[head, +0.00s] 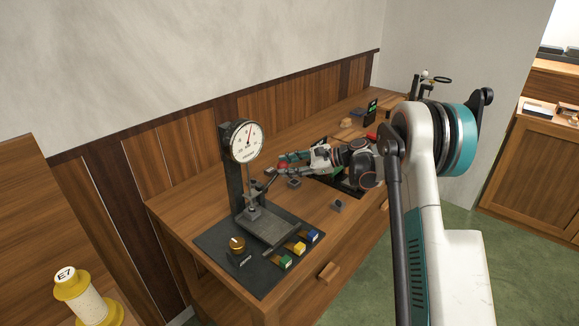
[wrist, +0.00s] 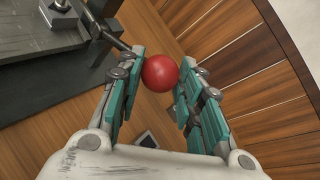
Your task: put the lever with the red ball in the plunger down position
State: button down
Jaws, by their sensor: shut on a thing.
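The red ball (wrist: 160,73) sits between the two teal-padded fingers of my gripper (wrist: 161,64) in the wrist view. My gripper is shut on the ball. The lever's dark rod (wrist: 112,39) runs from the ball up and left to the metal press, partly hidden by a finger. In the head view my gripper (head: 280,168) reaches in from the right, beside the press (head: 236,185) with its round dial (head: 246,141). The ball (head: 283,166) shows there only in part. The plunger (head: 253,192) is above the metal plate (head: 268,228); the gap is too small to judge.
A small dark piece (head: 338,204) lies on the wooden bench, with a panelled wall behind.

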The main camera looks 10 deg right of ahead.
jog(key=shift+w+a+r, duration=0.1)
jog(key=shift+a, duration=0.1)
jog(key=c, duration=1.3)
grip_release()
jog(key=shift+o, duration=1)
jog(key=shift+a, duration=0.2)
jog(key=shift+d, duration=0.1)
jog(key=shift+d, duration=0.2)
jog(key=v, duration=1.1)
jog(key=shift+d, duration=0.25)
